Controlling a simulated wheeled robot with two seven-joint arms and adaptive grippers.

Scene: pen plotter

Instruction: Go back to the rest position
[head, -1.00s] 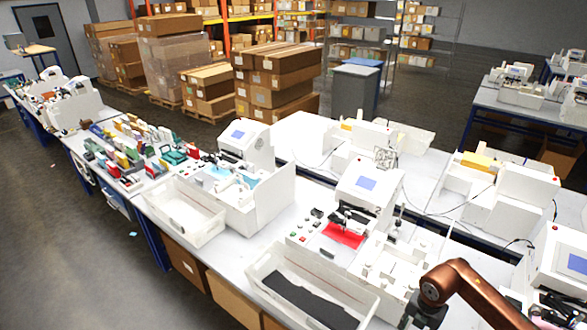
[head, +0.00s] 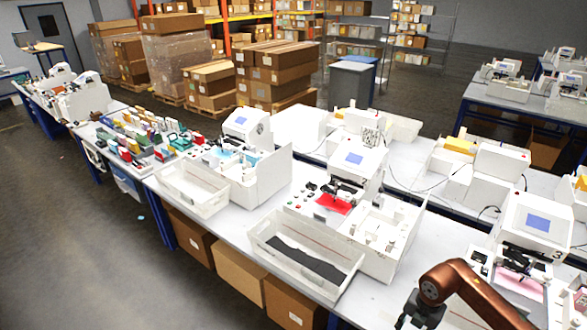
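My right arm comes in from the lower right, bronze and bent. The dark end of it, my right gripper (head: 420,314), is partly cut off by the bottom edge, and its fingers do not show clearly. It appears to hang in front of the table edge. My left gripper is not in view. A white pen plotter (head: 357,159) with a blue screen stands on the near table, with a red sheet (head: 333,204) on its bed. A white tray (head: 262,241) with black material in it sits at the table's front edge.
Another plotter (head: 537,222) marked 3, with a pink sheet, stands at the right beyond my arm. A second white tray (head: 187,200) is further left on the table. Brown boxes (head: 240,272) are under the table.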

